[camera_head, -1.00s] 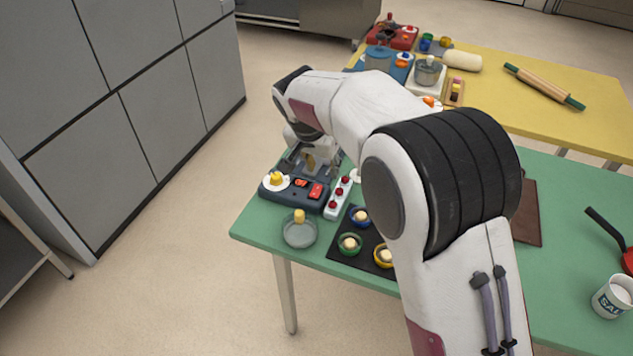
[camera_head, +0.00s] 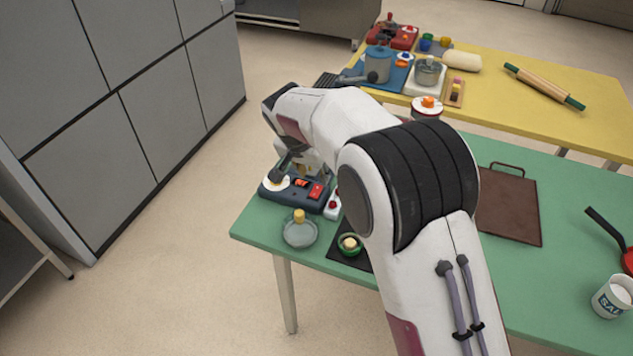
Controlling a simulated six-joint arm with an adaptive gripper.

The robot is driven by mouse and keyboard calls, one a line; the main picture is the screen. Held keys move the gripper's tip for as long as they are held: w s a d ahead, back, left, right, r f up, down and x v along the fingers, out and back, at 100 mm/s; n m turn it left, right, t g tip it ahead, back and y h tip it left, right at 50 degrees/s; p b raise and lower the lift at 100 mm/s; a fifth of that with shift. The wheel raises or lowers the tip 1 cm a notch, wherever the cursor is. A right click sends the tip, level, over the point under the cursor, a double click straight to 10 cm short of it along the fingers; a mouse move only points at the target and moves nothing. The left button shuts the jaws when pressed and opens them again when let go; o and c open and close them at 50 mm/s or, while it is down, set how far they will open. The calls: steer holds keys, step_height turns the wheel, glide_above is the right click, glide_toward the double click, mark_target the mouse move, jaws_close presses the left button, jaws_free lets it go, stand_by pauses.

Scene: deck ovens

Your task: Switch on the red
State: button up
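A dark blue switch box (camera_head: 292,198) sits at the left end of the green table. On its top are a small red switch (camera_head: 301,183), a larger red switch (camera_head: 317,190) and a white dial (camera_head: 271,187). My gripper (camera_head: 280,176) points down over the dial and hides its yellow knob; I cannot see whether it touches or how far its fingers are apart. A white strip with red buttons (camera_head: 333,204) lies right of the box, partly behind my arm. A red stove (camera_head: 393,37) stands at the back of the yellow table.
A glass bowl with a yellow knob (camera_head: 299,232) and a green cup (camera_head: 349,245) on a dark mat stand in front. A brown board (camera_head: 510,205), a salt cup (camera_head: 612,297) and a red pan lie right. Blue and white stoves stand on the yellow table (camera_head: 580,105).

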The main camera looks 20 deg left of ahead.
mark_target(318, 186)
steer(key=shift+x, duration=3.05)
jaws_close()
